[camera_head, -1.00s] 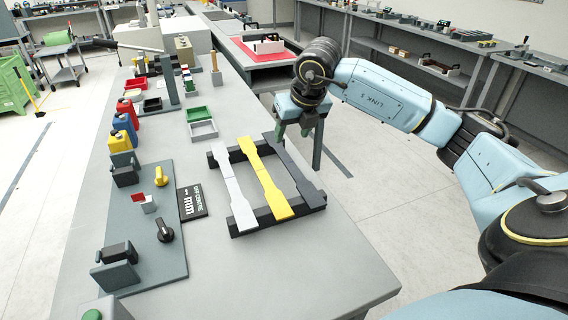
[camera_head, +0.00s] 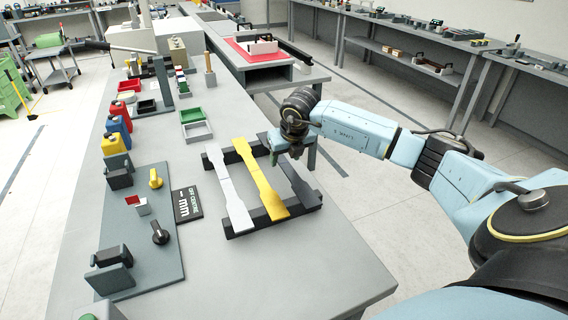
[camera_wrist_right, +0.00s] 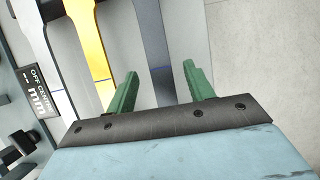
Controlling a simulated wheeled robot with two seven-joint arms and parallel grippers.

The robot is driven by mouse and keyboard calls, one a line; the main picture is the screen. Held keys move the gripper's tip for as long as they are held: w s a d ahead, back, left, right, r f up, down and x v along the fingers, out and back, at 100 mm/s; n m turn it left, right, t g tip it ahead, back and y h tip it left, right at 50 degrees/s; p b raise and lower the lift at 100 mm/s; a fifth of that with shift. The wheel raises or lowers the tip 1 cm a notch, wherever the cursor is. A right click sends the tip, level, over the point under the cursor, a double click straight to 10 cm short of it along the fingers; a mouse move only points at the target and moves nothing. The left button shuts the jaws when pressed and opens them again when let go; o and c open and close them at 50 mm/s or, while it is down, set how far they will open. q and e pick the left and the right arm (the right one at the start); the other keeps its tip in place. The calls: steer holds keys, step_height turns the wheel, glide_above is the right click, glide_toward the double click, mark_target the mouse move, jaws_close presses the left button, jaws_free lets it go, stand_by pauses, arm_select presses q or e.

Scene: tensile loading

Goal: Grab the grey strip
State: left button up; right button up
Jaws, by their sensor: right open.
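The grey strip (camera_head: 299,186) is a dark dog-bone piece lying at the right end of a black rack (camera_head: 240,230), beside a yellow strip (camera_head: 262,180) and a white strip (camera_head: 228,190). My right gripper (camera_head: 286,157) is above the far end of the grey strip, pointing down, and hides that end in the head view. In the right wrist view the open green fingers (camera_wrist_right: 161,72) stand either side of the grey strip (camera_wrist_right: 150,35), with nothing clamped. I cannot tell whether the fingers reach down to its level. My left gripper is not in view.
A black "off centre" plate (camera_head: 186,204) and a fixture panel (camera_head: 150,235) with knobs lie left of the rack. Green and white trays (camera_head: 197,132) and coloured bottles stand farther back. The bench is clear at the near right.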

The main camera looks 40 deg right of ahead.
steer(key=shift+w+d+f, duration=0.1)
steer(key=shift+f, duration=0.3)
steer(key=shift+c, duration=0.3)
jaws_close()
steer(key=shift+r, duration=0.15)
steer(key=shift+w, duration=0.1)
